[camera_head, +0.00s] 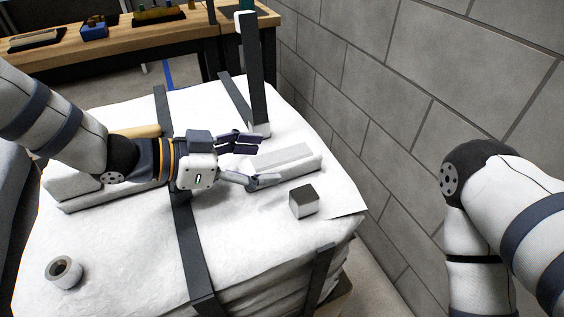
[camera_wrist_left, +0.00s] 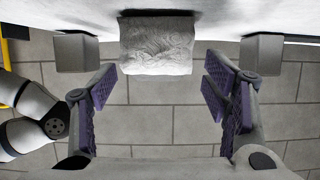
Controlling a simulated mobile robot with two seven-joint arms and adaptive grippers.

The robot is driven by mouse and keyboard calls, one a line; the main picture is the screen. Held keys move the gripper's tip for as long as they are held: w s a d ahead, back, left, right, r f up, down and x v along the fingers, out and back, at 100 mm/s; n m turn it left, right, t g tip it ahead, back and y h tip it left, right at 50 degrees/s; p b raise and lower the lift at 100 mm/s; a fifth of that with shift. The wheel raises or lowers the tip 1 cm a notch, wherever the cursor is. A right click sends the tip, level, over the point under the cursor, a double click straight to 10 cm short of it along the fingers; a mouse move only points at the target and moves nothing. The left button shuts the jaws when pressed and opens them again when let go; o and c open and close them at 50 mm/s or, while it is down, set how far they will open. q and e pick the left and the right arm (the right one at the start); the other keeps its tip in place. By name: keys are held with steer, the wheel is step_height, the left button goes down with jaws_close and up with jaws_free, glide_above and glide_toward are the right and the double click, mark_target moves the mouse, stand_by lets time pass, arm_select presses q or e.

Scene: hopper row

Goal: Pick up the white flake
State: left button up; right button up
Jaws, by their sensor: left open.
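The white flake (camera_head: 292,158) is a long pale slab lying flat on a white, cloth-like surface (camera_head: 120,225). In the left wrist view the flake (camera_wrist_left: 157,45) shows end-on, with a rough, crumpled face, centred across the gap between the fingers. My left gripper (camera_head: 262,161) is open and empty, low at the flake's left end, one finger towards each long side. In the left wrist view its purple-padded fingers (camera_wrist_left: 160,88) are apart and do not touch the flake. My right arm shows at the right; its gripper is out of view.
A dark-topped cube (camera_head: 304,203) sits right of the gripper. A dark upright post (camera_head: 250,75) stands behind the flake. A grey ring (camera_head: 63,272) lies front left. Dark straps (camera_head: 190,245) cross the surface. A block wall (camera_head: 400,130) bounds the right; a wooden bench (camera_head: 110,40) stands behind.

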mark_target(283, 157)
arm_select(q)
steer(key=x, duration=0.2)
steer(key=r+x, duration=0.1)
steer(key=x, duration=0.1)
steer(key=shift+w+d+f, duration=0.1)
steer(key=shift+d+f, duration=0.1)
steer(key=shift+d, duration=0.25)
steer(key=c, duration=1.3)
steer(key=shift+o, duration=0.2)
steer(key=shift+r, duration=0.15)
